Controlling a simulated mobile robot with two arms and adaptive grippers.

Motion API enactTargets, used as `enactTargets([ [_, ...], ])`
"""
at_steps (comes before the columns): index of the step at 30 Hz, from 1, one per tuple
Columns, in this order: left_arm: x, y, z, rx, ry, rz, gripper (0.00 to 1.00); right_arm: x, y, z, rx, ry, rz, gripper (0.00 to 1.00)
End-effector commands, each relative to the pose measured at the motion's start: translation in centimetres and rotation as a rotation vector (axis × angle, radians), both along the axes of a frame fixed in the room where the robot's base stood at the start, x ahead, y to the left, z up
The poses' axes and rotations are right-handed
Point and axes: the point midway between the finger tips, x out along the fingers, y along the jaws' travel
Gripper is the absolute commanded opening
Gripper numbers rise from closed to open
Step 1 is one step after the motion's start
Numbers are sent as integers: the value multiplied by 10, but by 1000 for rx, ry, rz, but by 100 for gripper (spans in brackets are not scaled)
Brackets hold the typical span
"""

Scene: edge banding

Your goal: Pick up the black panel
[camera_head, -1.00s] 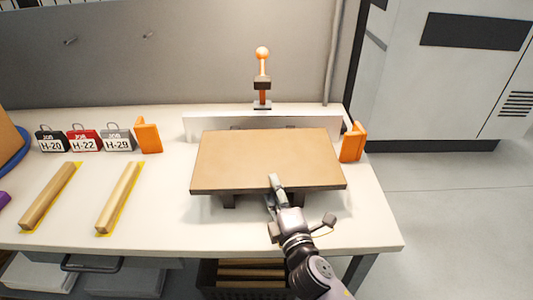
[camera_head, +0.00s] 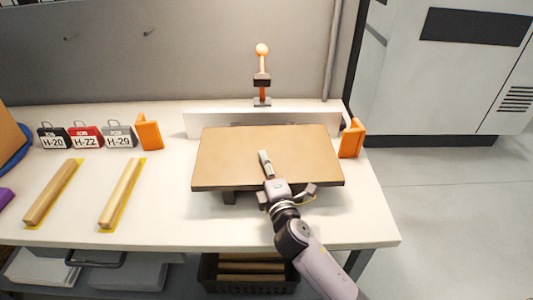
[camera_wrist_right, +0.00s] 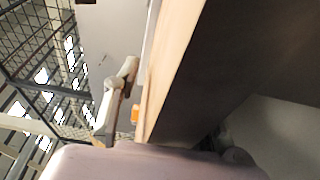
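A rectangular panel (camera_head: 300,155) with a brown top lies raised on supports at the right of the white table. No panel with a black top shows; in the right wrist view the panel (camera_wrist_right: 205,70) has a pale edge and a dark broad face. My right gripper (camera_head: 266,172) is at the panel's front edge, with one finger above the top. In the right wrist view that finger (camera_wrist_right: 122,88) stands apart from the panel, so the gripper looks open around the edge. My left gripper is not in view.
A metal fence (camera_head: 215,124) and an orange-handled clamp (camera_head: 262,75) stand behind the panel. Orange blocks (camera_head: 149,132) (camera_head: 352,138) stand on either side. Job tags (camera_head: 85,138) and two wooden strips (camera_head: 120,193) are on the left. A crate (camera_head: 225,272) is below the table.

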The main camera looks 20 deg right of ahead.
Motion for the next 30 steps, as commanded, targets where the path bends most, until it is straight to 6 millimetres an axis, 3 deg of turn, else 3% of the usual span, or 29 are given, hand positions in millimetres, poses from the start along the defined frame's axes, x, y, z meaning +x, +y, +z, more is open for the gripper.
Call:
enactTargets([
  [16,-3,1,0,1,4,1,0,0,0,0,-1,0,0,0],
  [30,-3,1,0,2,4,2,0,0,0,-1,-1,1,0,0],
])
